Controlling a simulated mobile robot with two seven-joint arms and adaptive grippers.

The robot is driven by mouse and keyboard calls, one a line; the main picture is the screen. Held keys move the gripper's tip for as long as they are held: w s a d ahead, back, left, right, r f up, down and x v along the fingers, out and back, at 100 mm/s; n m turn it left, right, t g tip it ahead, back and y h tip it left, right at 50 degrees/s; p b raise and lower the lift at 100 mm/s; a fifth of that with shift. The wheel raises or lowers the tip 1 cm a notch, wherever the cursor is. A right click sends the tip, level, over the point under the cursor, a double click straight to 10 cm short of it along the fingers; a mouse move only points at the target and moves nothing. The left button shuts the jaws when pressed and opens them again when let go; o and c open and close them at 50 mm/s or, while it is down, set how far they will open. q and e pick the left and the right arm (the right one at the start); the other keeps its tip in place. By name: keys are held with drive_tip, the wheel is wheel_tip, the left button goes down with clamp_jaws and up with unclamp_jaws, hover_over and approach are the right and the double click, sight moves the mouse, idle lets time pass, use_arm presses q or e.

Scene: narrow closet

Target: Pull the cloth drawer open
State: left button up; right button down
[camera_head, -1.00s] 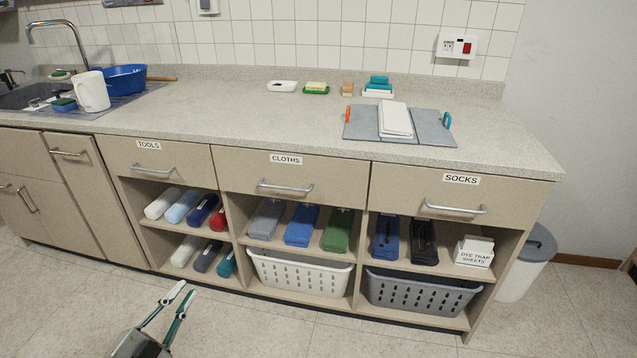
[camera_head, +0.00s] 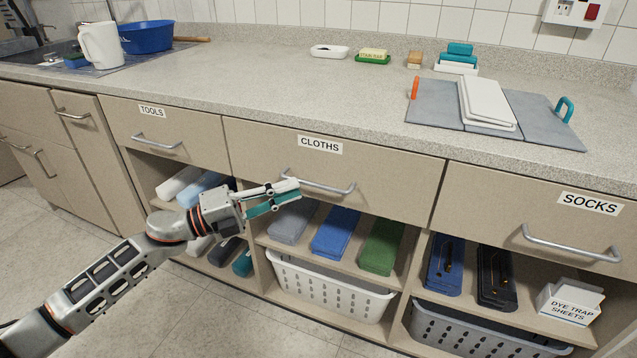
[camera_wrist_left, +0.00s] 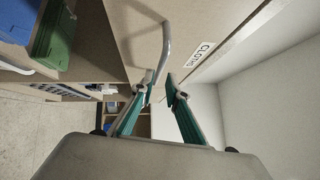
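The cloths drawer (camera_head: 385,185) is shut, its beige front flush with the cabinet and labelled CLOTHS. Its grey bar handle (camera_head: 335,189) runs across the front. My left gripper (camera_head: 295,190) is at the left end of this handle, fingers pointing right. In the left wrist view, the two teal-backed fingers (camera_wrist_left: 160,87) are apart, with the near end of the handle (camera_wrist_left: 163,50) at or between their tips. Whether they touch it I cannot tell. My right gripper is not in view.
The tools drawer (camera_head: 200,136) and socks drawer (camera_head: 480,205) flank it, both shut. Below are folded cloths (camera_head: 336,231) and a white basket (camera_head: 325,285). The worktop (camera_head: 290,85) overhangs above, with a grey folding board (camera_head: 435,105) on it. Floor is clear at front left.

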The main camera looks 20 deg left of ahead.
sight(310, 182)
use_arm(q)
drive_tip(key=shift+x, duration=2.75)
drive_tip(key=shift+w+f, duration=0.1)
clamp_jaws()
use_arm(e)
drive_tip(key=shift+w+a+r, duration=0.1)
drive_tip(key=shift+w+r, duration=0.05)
